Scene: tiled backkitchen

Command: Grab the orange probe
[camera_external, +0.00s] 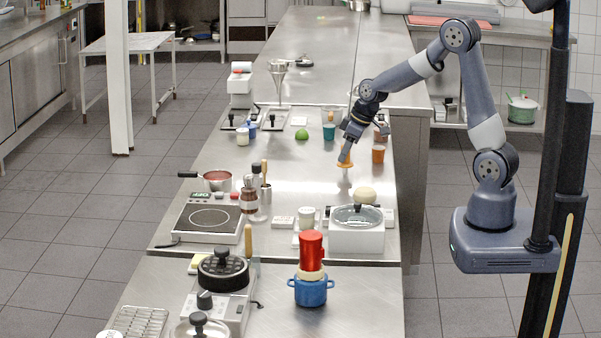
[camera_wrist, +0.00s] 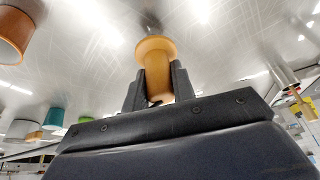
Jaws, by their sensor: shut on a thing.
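The orange probe (camera_external: 345,160) is at the end of my gripper (camera_external: 347,149), over the middle of the steel table in the external view. In the wrist view the probe (camera_wrist: 156,55) is a short orange-tan piece with a wide round rim facing the table. The two dark fingers of my gripper (camera_wrist: 156,86) are closed on either side of its narrower body. The part of the probe between the fingers is partly hidden. It appears held just above the steel surface; I cannot tell whether anything touches it.
An orange cup (camera_external: 378,154) stands just right of my gripper, with a teal cup (camera_external: 328,132) behind. A round bun (camera_external: 364,195) and a white cooker (camera_external: 356,237) with a glass lid are in front. A dark-red pan (camera_external: 217,181) is left. Bare steel (camera_external: 305,170) lies between.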

